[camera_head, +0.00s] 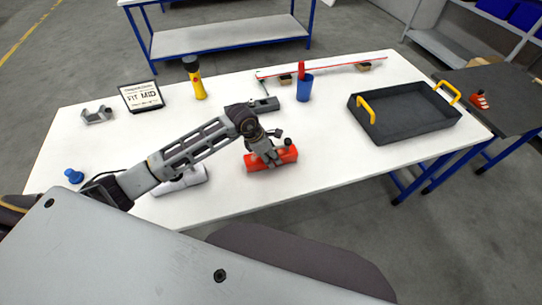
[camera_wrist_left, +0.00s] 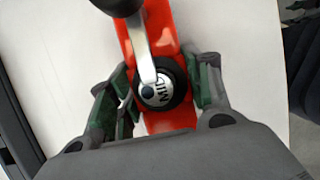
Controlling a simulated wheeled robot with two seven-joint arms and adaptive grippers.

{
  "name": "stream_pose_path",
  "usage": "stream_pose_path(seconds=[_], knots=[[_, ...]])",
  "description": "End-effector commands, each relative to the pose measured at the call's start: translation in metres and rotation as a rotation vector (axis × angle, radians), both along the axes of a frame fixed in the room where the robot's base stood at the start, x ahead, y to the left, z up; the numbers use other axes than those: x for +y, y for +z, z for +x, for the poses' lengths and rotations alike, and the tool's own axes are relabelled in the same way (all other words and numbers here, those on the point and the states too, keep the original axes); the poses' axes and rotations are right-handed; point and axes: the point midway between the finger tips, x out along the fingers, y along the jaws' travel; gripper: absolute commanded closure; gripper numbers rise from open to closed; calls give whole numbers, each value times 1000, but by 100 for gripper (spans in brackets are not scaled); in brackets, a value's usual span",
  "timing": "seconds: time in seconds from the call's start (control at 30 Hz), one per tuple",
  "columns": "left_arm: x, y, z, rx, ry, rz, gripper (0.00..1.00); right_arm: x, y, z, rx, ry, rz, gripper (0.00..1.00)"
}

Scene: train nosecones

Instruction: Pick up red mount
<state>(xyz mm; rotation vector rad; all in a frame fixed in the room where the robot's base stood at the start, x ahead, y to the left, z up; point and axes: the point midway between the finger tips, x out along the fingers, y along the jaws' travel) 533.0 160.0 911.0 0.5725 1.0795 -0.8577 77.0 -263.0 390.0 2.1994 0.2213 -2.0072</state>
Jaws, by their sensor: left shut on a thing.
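The red mount (camera_head: 285,155) lies on the white table (camera_head: 230,190), near the middle of its front part. In the left wrist view the red mount (camera_wrist_left: 189,24) runs up the picture and carries a round black knob marked "MID" and a grey lever. My left gripper (camera_head: 268,158) reaches down onto the mount from above. In the wrist view the left gripper's fingers (camera_wrist_left: 165,88) are on both sides of the mount at the knob, shut on it. The finger contact with the mount is partly hidden. My right gripper is not in view.
A black tray with yellow handles (camera_head: 400,131) stands to the right. A blue cup (camera_head: 304,90), a yellow flashlight (camera_head: 198,86), a "FIT MID" sign (camera_head: 141,96), a grey bracket (camera_head: 97,115) and a blue knob (camera_head: 74,176) stand around the table. A white object (camera_head: 182,182) lies under my forearm.

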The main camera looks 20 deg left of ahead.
Motion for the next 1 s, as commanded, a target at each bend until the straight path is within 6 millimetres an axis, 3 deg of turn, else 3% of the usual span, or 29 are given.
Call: stream_pose_path(seconds=[0.27,0.7,1.0], knots=[[0,25,1,-6,-1,0,79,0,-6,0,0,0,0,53],[0,84,1,-5,-1,-1,79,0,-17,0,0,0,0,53],[0,98,0,-2,0,-1,79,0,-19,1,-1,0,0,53]])
